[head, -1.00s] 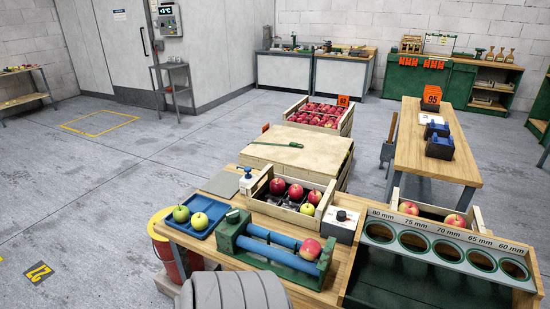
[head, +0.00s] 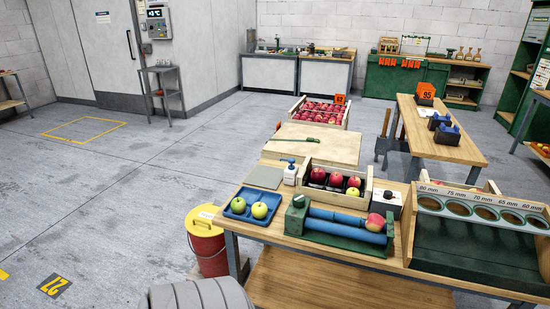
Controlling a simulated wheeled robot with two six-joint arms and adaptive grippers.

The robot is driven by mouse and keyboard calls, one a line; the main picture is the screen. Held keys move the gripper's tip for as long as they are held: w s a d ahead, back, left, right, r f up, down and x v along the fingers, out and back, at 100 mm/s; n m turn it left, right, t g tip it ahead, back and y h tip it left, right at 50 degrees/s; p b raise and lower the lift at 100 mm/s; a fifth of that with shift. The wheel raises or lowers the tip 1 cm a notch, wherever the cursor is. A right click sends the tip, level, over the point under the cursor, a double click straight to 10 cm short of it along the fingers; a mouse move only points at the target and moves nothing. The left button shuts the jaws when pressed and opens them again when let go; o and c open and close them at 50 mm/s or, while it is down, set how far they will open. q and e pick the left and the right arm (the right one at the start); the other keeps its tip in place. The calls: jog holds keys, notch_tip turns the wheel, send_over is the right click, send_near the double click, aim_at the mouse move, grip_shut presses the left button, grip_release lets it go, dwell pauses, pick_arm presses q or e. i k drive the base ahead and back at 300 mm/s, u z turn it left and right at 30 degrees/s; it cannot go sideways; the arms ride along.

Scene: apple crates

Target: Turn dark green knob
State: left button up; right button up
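A green roller stand (head: 340,234) with two blue rollers (head: 336,215) sits on the front of the wooden workbench. A small knob (head: 298,199) is on top of the stand's left end block; it looks dark greenish-grey, and its turn position is too small to read. A red apple (head: 375,222) rests at the right end of the rollers. A white box behind the stand's right end carries a black knob (head: 388,195). Neither of my grippers is in view.
A sizing board (head: 480,205) stands right. A red bucket (head: 207,243) is on the floor left of the bench.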

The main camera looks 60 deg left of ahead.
aim_at(298, 201)
jog(key=u, duration=1.6)
